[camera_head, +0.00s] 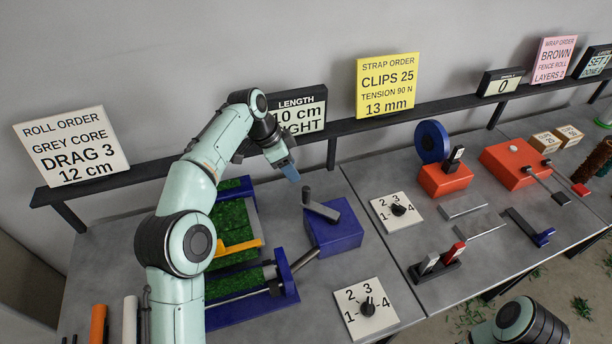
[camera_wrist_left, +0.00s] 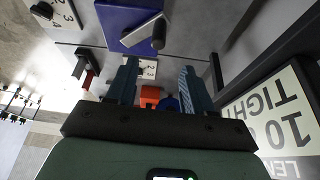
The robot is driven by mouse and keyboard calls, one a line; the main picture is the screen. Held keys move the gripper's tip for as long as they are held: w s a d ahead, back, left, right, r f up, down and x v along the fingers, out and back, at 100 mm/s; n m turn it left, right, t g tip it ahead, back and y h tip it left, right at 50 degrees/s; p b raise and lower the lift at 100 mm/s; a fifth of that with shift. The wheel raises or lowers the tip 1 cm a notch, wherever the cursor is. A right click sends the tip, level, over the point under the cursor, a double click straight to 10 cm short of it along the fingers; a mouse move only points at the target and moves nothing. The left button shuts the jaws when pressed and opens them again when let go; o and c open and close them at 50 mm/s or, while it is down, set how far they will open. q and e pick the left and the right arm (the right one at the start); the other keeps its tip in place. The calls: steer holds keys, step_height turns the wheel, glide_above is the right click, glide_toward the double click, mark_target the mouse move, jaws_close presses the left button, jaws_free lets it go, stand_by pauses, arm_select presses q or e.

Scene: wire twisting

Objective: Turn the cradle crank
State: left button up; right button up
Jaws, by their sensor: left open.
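The cradle (camera_head: 282,303) is a blue frame holding green mesh on the left part of the bench, partly hidden behind my left arm. To its right stands a blue box (camera_head: 335,238) with a grey crank (camera_head: 322,210) on top, whose upright knob (camera_head: 306,194) is at the left end. In the left wrist view the blue box (camera_wrist_left: 118,14) and the crank (camera_wrist_left: 146,31) show at the top. My left gripper (camera_head: 290,172) is open and empty, above and behind the crank, apart from it. It also shows in the left wrist view (camera_wrist_left: 160,85). My right gripper is not in view.
A yellow lever (camera_head: 240,246) lies across the mesh. A dark rail with sign boards (camera_head: 300,114) runs along the back, close to my left gripper. Orange and white rolls (camera_head: 98,325) (camera_head: 130,320) are at front left.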

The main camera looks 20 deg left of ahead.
mark_target(305, 188)
arm_select(q)
steer(key=b+x, duration=0.2)
steer(key=x, duration=1.1)
steer(key=shift+s+d, duration=0.1)
steer(key=shift+d, duration=0.05)
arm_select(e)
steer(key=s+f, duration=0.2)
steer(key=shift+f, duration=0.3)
arm_select(q)
jaws_close()
